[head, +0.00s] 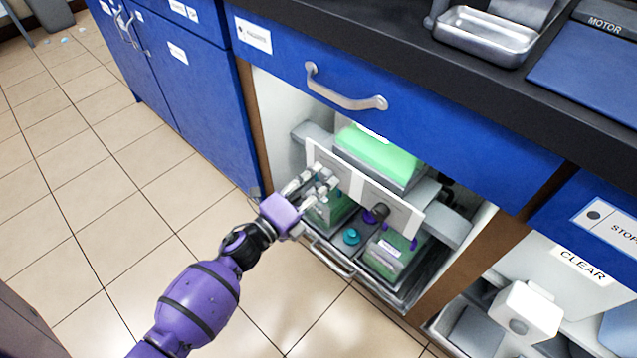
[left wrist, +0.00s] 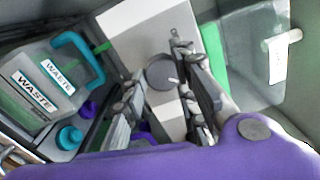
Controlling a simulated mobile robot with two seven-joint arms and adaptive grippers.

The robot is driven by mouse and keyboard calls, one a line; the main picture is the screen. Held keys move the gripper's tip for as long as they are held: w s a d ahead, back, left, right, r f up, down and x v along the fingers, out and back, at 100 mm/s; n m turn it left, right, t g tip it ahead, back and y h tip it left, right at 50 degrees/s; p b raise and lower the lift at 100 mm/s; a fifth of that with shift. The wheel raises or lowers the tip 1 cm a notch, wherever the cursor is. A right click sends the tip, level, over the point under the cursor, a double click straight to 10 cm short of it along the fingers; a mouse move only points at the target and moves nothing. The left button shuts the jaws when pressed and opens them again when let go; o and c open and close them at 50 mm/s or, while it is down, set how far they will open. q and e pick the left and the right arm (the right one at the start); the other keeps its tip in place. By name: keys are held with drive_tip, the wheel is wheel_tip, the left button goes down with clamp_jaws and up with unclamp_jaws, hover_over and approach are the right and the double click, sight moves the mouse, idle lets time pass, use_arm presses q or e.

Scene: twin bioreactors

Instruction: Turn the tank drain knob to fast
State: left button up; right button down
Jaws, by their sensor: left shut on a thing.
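A white panel (head: 405,213) sits in the open cabinet under the drawer, below a tank of green liquid (head: 380,150). My left gripper (head: 328,183) reaches in from the left and is shut at the panel's left half. In the left wrist view, a round grey knob (left wrist: 160,73) with a small white mark shows between the fingers of my left gripper (left wrist: 157,82). The fingers hide part of the knob, and I cannot read its setting. A second, dark knob (head: 377,213) stands out from the panel's right half, apart from the gripper. My right gripper is not in view.
Below the panel are containers of green liquid (head: 385,258) and a teal cap (head: 351,236). A container labelled WASTE (left wrist: 30,92) has a teal handle (left wrist: 88,55). A drawer handle (head: 345,92) juts out above. Open tiled floor (head: 80,200) lies left.

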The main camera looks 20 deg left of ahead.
use_arm(q)
drive_tip(key=shift+s+f, duration=0.2)
drive_tip(key=shift+f, duration=0.35)
drive_tip(key=o, duration=1)
drive_tip(key=shift+w+r, duration=0.15)
drive_tip(key=shift+r, duration=0.05)
drive_tip(key=v, duration=1.2)
drive_tip(key=shift+r, duration=0.1)
